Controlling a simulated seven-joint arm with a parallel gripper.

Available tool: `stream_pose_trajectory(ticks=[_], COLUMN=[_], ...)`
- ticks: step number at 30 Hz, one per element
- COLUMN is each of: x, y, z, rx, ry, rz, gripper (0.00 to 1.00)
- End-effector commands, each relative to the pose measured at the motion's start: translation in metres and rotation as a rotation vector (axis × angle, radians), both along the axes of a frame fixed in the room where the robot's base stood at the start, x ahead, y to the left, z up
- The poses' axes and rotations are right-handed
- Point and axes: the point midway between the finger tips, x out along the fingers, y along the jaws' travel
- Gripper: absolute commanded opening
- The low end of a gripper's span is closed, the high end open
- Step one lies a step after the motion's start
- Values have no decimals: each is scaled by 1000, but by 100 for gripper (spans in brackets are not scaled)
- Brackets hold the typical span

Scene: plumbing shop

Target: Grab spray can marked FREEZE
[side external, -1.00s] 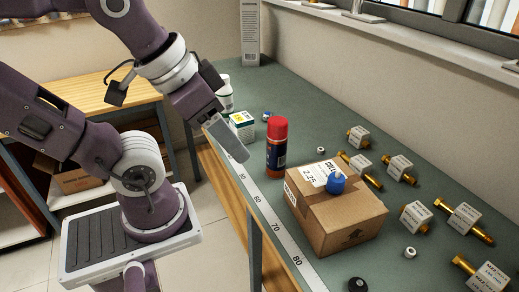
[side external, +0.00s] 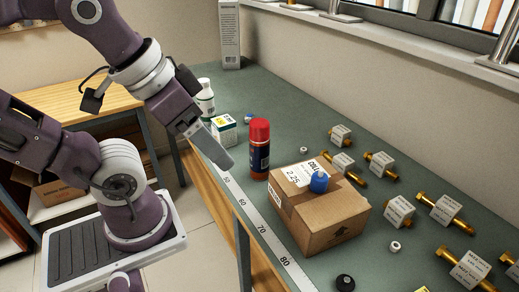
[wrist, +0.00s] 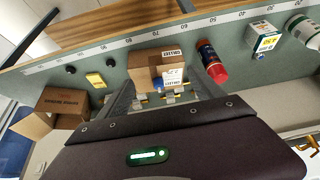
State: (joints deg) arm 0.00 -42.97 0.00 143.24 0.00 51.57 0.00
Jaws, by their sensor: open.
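A dark blue spray can with a red cap (side external: 259,148) stands upright on the green bench, just left of a cardboard box. Its label is too small to read, so I cannot tell whether it says FREEZE. In the wrist view the can (wrist: 211,62) shows at the upper right, outside my right finger. My gripper (wrist: 165,88) is open and empty, with the cardboard box in view between its fingers. In the side view my gripper's fingers (side external: 221,153) are left of the can and apart from it.
The cardboard box (side external: 318,226) carries a blue-capped item (side external: 319,182) on top. A white-green carton (side external: 223,132) and a white bottle (side external: 206,98) stand behind the can. Several tagged brass fittings (side external: 400,209) lie at right. A measuring strip (side external: 262,229) runs along the front edge.

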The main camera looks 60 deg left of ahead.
Motion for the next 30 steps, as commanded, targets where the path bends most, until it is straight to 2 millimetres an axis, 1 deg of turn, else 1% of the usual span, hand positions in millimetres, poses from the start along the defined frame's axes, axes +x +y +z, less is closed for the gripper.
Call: stream_pose_trajectory(ticks=[2, 4, 5, 8, 9, 10, 14, 15, 17, 18, 20, 21, 25, 28, 30], x=[0, 1, 1, 2, 4, 8, 28, 36, 50, 60, 76, 88, 128, 158, 179], y=[0, 0, 0, 0, 5, 13, 48, 58, 74, 84, 97, 104, 121, 126, 126], z=[0, 7, 14, 48, 52, 46, 38, 37, 36, 36, 37, 38, 43, 46, 47], rx=[0, 0, 0, 0, 45, 114, 389, 473, 597, 676, 791, 865, 1076, 1214, 1303], ry=[0, -3, -5, -9, 31, 82, 280, 345, 445, 514, 619, 688, 903, 1059, 1166], rz=[0, 0, 0, 0, -36, -91, -328, -406, -521, -597, -707, -778, -982, -1108, -1188], gripper=[76, 76, 76, 76, 76, 76, 76, 76, 76, 76, 76, 76, 76, 76, 76])
